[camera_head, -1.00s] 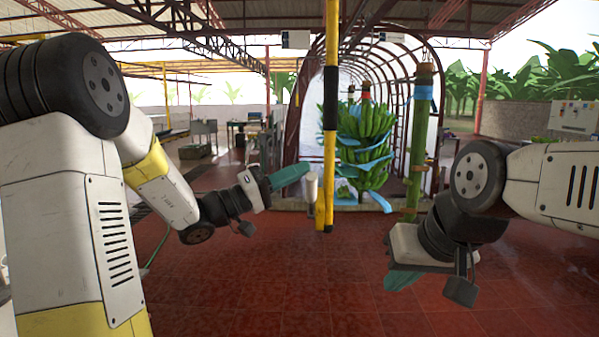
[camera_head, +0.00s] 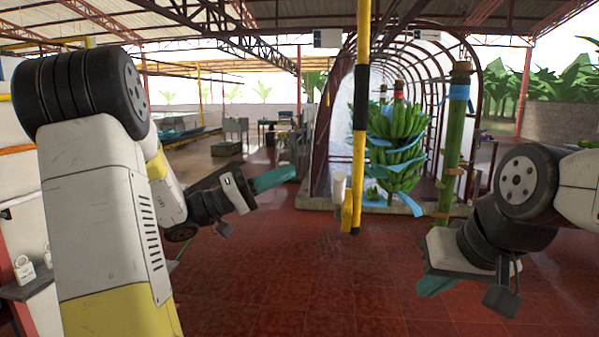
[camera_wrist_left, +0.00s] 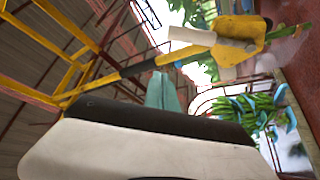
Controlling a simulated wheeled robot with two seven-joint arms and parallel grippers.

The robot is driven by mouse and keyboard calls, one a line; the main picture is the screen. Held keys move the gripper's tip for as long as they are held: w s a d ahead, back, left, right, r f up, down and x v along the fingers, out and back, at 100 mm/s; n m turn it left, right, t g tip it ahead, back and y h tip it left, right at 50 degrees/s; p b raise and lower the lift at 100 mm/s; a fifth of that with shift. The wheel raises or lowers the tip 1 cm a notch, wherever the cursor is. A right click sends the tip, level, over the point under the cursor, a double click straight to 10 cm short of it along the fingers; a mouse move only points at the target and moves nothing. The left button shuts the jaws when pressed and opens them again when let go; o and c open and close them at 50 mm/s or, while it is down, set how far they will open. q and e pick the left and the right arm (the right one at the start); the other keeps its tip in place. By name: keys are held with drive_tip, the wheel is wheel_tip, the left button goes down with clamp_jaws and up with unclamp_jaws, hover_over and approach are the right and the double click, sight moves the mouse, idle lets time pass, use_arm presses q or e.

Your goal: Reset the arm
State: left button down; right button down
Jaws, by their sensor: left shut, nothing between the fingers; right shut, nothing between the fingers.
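My left arm comes in from the left in the head view. Its gripper (camera_head: 273,179), with teal fingers, points right over the red floor and is shut and empty. Those fingers also show in the left wrist view (camera_wrist_left: 163,92), pressed together with nothing between them. My right gripper (camera_head: 437,285) points down and left at the lower right; its teal fingers are partly hidden behind its own wrist, and I see nothing held. Neither gripper touches anything.
A yellow and black post (camera_head: 360,120) stands mid-view. A grey shelf (camera_head: 28,286) with white mugs (camera_head: 24,268) is at the far left. The red floor (camera_head: 300,270) ahead is clear.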

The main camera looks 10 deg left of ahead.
use_arm(q)
drive_tip(key=s+d+f+g+y, duration=0.4)
drive_tip(key=s+d, duration=0.1)
drive_tip(key=s, duration=0.3)
drive_tip(key=s+d+f+g+y, duration=0.4)
drive_tip(key=s+d, duration=0.1)
drive_tip(key=s, duration=0.4)
drive_tip(key=s+a+f+n+t+y, duration=0.2)
drive_tip(key=a+t+y, duration=0.3)
drive_tip(key=a+y, duration=0.4)
drive_tip(key=shift+s+a+f+y, duration=0.3)
drive_tip(key=shift+s+a+f, duration=0.25)
drive_tip(key=shift+a, duration=0.45)
